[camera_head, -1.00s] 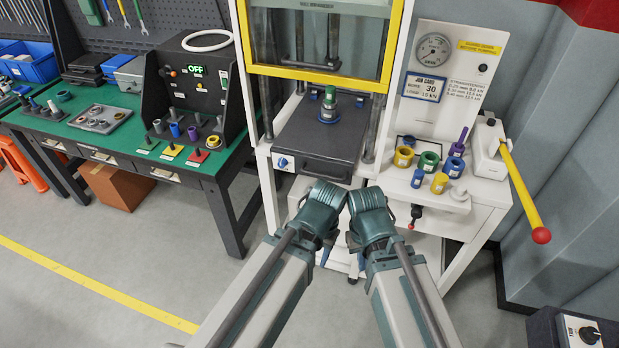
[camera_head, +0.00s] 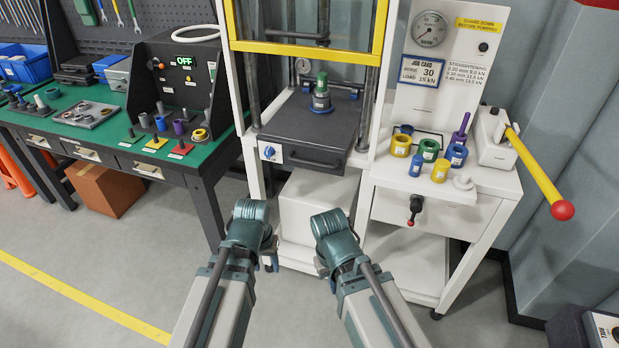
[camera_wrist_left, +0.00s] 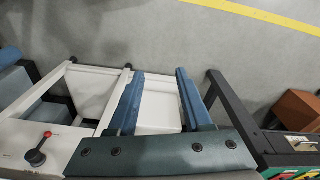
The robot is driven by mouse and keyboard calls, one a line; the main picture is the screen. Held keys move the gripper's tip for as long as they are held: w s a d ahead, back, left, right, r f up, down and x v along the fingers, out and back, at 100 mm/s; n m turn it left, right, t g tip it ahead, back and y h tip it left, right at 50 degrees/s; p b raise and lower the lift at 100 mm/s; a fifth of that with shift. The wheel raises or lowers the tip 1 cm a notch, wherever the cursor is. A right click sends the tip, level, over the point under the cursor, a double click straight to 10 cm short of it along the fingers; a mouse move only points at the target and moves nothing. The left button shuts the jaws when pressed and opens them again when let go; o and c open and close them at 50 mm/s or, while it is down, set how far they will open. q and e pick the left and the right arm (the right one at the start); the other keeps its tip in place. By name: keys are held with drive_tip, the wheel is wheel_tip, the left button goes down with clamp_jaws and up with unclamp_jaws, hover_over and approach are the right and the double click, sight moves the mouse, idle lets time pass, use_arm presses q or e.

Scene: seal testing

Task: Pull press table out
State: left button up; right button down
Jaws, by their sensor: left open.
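The press table (camera_head: 308,128) is a dark grey slab between the white press posts. It has a front bar handle (camera_head: 316,161) and a blue knob (camera_head: 269,152) at its front left. A green-topped part (camera_head: 321,90) stands on it. My left gripper (camera_head: 270,262) is below and in front of the table, apart from the handle. The left wrist view shows its two blue fingers (camera_wrist_left: 158,78) spread with nothing between them. My right gripper (camera_head: 322,270) is low in front of the press; its fingers are mostly hidden behind the wrist.
A yellow-edged guard (camera_head: 305,52) is above the table. At right, a white cart (camera_head: 420,212) carries colored rings and a pump with a yellow lever (camera_head: 535,175). A green bench (camera_head: 110,150) stands at left. The floor in front is clear.

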use_arm(q)
drive_tip(key=w+f+n+t+h+b, duration=0.1)
drive_tip(key=w+f+n+t+b, duration=0.1)
drive_tip(key=w+f+b, duration=0.35)
drive_tip(key=n+t+h, duration=0.4)
drive_tip(key=n+t, duration=0.8)
drive_tip(key=n, duration=0.1)
approach(312, 165)
drive_tip(key=b+x, duration=0.3)
drive_tip(key=x, duration=0.7)
drive_tip(key=shift+w+b, duration=0.35)
drive_tip(key=shift+w, duration=0.05)
use_arm(e)
wheel_tip(312, 165, down, 11)
use_arm(q)
drive_tip(key=shift+c, duration=0.2)
use_arm(e)
drive_tip(key=shift+r, duration=0.1)
use_arm(q)
clamp_jaws()
drive_tip(key=shift+f, duration=0.1)
